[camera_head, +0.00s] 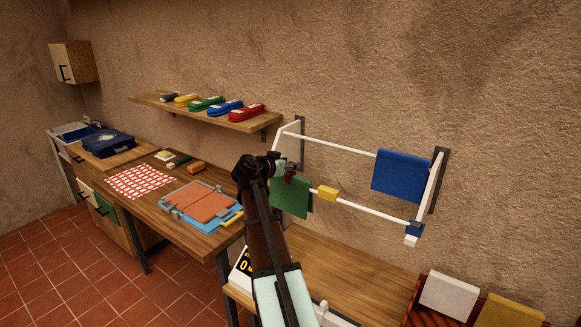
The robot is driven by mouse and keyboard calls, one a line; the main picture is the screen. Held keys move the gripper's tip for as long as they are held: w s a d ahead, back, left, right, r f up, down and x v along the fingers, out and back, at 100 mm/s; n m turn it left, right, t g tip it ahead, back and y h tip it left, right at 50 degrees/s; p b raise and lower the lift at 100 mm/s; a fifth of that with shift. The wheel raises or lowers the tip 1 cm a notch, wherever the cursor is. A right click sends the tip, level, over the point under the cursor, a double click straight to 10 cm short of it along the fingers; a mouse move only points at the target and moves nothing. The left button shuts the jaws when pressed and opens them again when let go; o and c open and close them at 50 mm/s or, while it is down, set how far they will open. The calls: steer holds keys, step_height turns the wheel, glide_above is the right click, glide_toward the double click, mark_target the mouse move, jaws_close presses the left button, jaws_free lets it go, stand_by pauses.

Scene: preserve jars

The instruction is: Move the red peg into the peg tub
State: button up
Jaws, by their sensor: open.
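A small dark red piece, which looks like the red peg (290,175), is on the wall rack's front rail, just above a hanging green cloth (291,200). My gripper (284,167) is at the left end of the rack, right beside this red piece. Its jaws are open, and the fingers are small and partly hidden by the wrist. I cannot tell whether they are around the peg or touching it. My arm rises from the bottom middle and hides part of the tables. I cannot make out the peg tub for certain.
The white rack (352,147) also carries a yellow peg (327,193), a blue peg (415,229) and a blue cloth (401,176). A blue tray (177,203) is on the left table. A shelf (190,112) holds coloured items. A crate (430,313) with cloths stands lower right.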

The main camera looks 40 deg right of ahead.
steer(key=shift+w+d+f, duration=0.1)
steer(key=shift+d+f, duration=0.1)
steer(key=shift+d, duration=0.35)
steer(key=shift+c, duration=0.4)
jaws_close()
step_height(320, 180, up, 20)
steer(key=b, duration=0.5)
steer(key=shift+a, duration=0.1)
